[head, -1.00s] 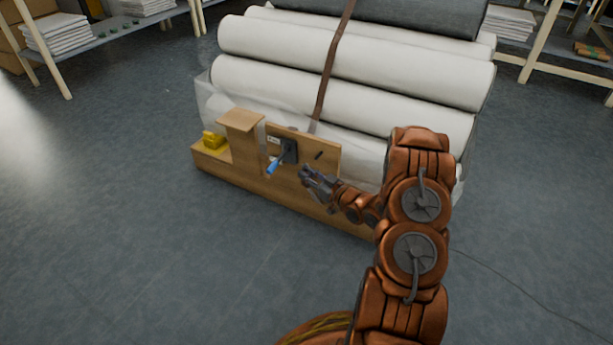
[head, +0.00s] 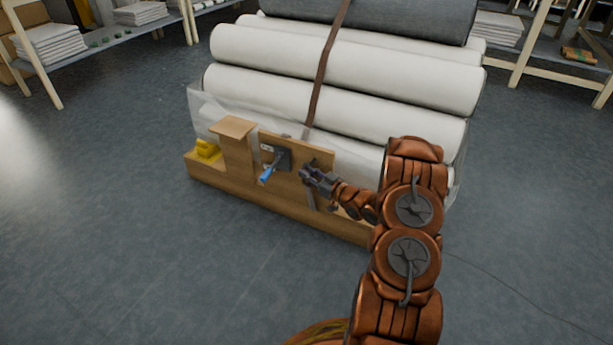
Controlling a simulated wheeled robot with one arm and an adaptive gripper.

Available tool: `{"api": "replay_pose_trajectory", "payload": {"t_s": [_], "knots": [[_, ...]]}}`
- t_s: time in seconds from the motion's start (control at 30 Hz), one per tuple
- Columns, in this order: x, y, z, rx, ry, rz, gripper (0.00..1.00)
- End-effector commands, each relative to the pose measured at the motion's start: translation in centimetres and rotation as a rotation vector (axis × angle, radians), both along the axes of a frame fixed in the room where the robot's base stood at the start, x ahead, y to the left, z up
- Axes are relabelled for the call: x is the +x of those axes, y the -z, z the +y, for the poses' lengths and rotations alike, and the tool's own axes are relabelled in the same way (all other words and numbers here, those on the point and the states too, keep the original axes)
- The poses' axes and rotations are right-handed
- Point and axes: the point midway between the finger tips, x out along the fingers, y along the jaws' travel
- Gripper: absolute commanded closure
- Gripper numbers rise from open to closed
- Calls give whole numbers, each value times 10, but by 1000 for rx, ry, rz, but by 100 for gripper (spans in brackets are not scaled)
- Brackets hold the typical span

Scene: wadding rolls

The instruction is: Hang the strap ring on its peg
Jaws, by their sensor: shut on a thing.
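My gripper (head: 312,175) is in front of the wooden board (head: 322,158) on the near side of the roll stand. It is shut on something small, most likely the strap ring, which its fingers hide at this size. A grey strip (head: 310,197) shows just below the fingers. The peg cannot be made out clearly; a dark spot on the board lies right behind the gripper. The brown strap (head: 321,80) runs down over the rolls to the top of the board. I cannot tell whether the ring touches the peg.
A dark plate (head: 283,157) with a blue-handled lever (head: 267,173) is left of my gripper. A yellow block (head: 207,149) sits on the stand's left end. White rolls (head: 345,60) lie behind the board. The floor in front is clear.

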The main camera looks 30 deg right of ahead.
Motion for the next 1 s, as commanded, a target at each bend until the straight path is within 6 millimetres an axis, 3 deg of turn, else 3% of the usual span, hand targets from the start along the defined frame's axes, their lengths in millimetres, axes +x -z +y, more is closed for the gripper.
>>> {"api": "replay_pose_trajectory", "payload": {"t_s": [0.6, 1.0], "knots": [[15, 4, -25, 1, 1, 1, 100], [18, 10, -31, 1, 6, 3, 100]]}}
